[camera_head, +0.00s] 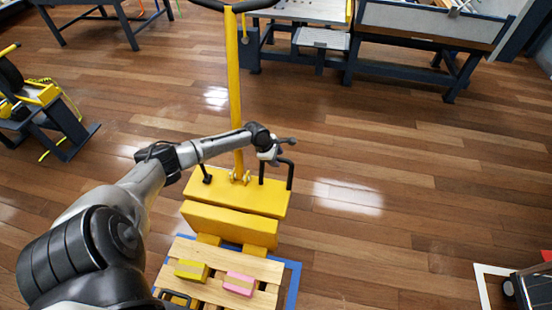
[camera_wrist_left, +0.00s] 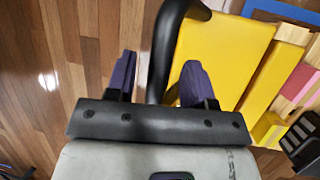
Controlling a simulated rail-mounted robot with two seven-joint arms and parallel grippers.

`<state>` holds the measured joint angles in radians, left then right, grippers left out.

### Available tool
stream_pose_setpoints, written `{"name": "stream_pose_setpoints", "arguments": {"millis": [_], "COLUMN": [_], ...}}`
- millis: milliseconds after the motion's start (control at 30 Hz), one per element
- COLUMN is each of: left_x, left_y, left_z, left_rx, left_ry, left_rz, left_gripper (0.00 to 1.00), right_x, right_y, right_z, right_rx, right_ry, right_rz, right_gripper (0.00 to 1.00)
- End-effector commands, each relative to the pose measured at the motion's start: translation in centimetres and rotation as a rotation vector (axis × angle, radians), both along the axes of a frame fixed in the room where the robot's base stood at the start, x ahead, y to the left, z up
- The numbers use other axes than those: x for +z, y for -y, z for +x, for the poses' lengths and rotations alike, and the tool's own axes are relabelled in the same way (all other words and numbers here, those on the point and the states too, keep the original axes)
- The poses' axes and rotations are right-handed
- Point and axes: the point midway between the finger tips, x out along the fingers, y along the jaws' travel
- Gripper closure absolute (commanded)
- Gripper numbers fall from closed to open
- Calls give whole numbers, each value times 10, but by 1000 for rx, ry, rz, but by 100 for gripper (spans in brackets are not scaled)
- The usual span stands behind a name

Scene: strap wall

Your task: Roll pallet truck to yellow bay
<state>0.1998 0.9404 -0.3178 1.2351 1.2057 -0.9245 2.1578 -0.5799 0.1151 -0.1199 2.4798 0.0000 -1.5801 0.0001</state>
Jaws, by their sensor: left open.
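The yellow pallet truck (camera_head: 240,195) stands in the middle of the head view, with a tall yellow pole (camera_head: 234,90) rising to a black handle (camera_head: 240,6). A black bent bar (camera_head: 290,176) stands on its body. Its near end is at a wooden pallet (camera_head: 222,291) carrying a yellow box (camera_head: 191,270) and a pink box (camera_head: 239,284). My left gripper (camera_head: 282,150) is open at the black bar. In the wrist view the bar (camera_wrist_left: 163,50) shows between its two purple fingers; contact cannot be told. My right gripper is not in view. I see no yellow-marked bay.
Blue floor marking (camera_head: 293,285) shows around the pallet. A white floor outline (camera_head: 482,288) lies at the lower right, with a dark object at its edge. Workbenches (camera_head: 420,28) stand at the back, and a dark stand with yellow parts (camera_head: 50,115) at left. Open wooden floor lies right of the truck.

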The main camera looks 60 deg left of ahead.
Motion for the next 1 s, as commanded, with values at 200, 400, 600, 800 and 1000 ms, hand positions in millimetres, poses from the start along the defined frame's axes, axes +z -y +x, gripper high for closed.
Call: {"name": "stream_pose_setpoints", "arguments": {"millis": [200,400,600,800,1000], "left_x": [0,0,0,0,1], "left_y": [0,0,0,0,0], "left_z": [0,0,0,0,-1], "left_rx": [0,0,0,0,0], "left_ry": [0,0,0,0,-1], "left_rz": [0,0,0,0,-1], "left_gripper": [54,74,93,100,100], "right_x": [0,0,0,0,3], "right_y": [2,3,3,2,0], "right_z": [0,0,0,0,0], "right_rx": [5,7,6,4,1], "right_ry": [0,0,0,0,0], "right_rz": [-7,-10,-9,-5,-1], "right_gripper": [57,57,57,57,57]}}
